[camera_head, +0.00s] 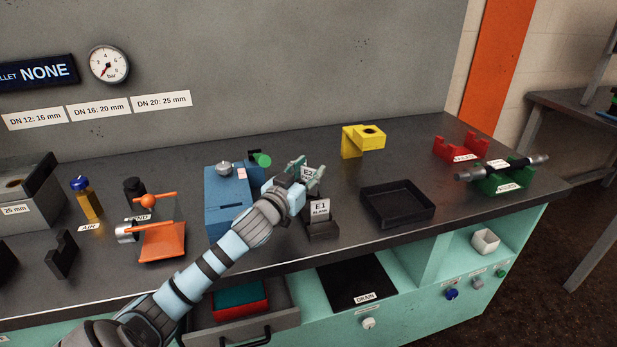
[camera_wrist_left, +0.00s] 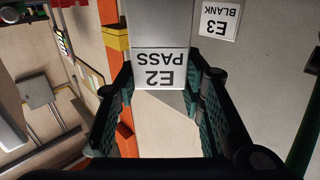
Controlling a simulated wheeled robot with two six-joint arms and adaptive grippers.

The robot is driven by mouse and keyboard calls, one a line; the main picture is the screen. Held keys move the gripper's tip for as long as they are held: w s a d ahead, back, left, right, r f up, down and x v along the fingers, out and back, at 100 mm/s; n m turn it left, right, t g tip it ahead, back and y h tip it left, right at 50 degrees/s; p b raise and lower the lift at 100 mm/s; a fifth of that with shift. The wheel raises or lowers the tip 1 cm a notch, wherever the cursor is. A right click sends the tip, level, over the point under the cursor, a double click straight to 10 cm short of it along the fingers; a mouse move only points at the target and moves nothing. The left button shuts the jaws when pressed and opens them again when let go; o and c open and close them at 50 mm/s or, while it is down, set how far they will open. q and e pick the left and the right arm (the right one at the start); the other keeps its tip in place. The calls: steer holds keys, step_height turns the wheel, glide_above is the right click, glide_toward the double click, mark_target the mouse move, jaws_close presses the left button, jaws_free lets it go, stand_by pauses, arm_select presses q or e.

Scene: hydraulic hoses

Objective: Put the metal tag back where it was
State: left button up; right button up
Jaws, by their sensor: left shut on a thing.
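A metal tag with a white label reading "E2 PASS" (camera_wrist_left: 160,68) is between the fingers of my left gripper, and the label appears upside down in the left wrist view. My left gripper (camera_head: 310,173) is shut on this tag; in the head view the label "E2" shows partly behind the fingers. A dark stand (camera_head: 322,232) with a label "E1 BLANK" (camera_head: 320,207) is just in front of and below the gripper. A label "E3 BLANK" (camera_wrist_left: 218,20) shows beyond the held tag in the left wrist view. My right gripper is not in view.
A blue block-shaped device (camera_head: 228,200) stands left of the gripper. An empty black tray (camera_head: 397,204) lies to the right, with a yellow bracket (camera_head: 352,143) behind it. Red (camera_head: 460,147) and green (camera_head: 500,181) holders are farther right; a dark rod lies across the green one. An open drawer (camera_head: 240,330) is below.

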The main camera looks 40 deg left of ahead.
arm_select(q)
steer(key=shift+f, duration=0.35)
steer(key=shift+f, duration=0.25)
steer(key=o, duration=1.2)
steer(key=shift+o, duration=0.2)
steer(key=shift+r, duration=0.3)
steer(key=s, duration=0.3)
steer(key=s+d, duration=0.1)
steer(key=s, duration=0.2)
steer(key=shift+s+d+f, duration=0.1)
steer(key=shift+s, duration=0.1)
steer(key=s, duration=0.1)
steer(key=s+p, duration=0.1)
steer(key=s, duration=0.1)
steer(key=s+d+p, duration=0.1)
steer(key=s, duration=0.1)
steer(key=shift+s, duration=0.15)
